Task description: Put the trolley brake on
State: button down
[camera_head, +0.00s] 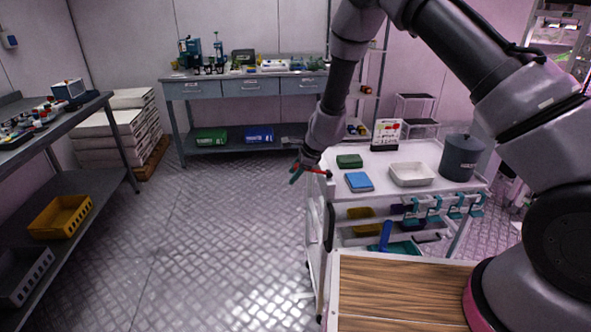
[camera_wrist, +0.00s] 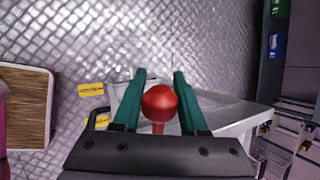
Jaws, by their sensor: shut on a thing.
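The trolley (camera_head: 424,152) is white and stands right of centre in the head view. A red lever (camera_head: 320,171) shows at the left end of its top. My gripper (camera_head: 298,172) is at that lever, at the trolley's left edge. In the wrist view my gripper (camera_wrist: 160,76) has its green fingers on either side of a round red knob (camera_wrist: 160,101) and is shut on it. The lower part of the lever is mostly hidden behind the gripper body. I cannot tell the brake's state from the lever.
The trolley top carries a blue box (camera_head: 359,181), a green box (camera_head: 349,161), a white tray (camera_head: 411,174) and a dark grey bin (camera_head: 461,157). Teal clamps (camera_head: 433,207) hang at its front. The floor left of the trolley is clear. A grey workbench (camera_head: 250,88) stands behind.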

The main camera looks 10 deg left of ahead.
jog(key=shift+d+f, duration=0.25)
jog(key=shift+f, duration=0.2)
jog(key=shift+c, duration=2.2)
grip_release()
jog(key=shift+a+r, duration=0.1)
jog(key=v, duration=1)
jog(key=shift+s+d+r, duration=0.15)
jog(key=shift+d+r, duration=0.1)
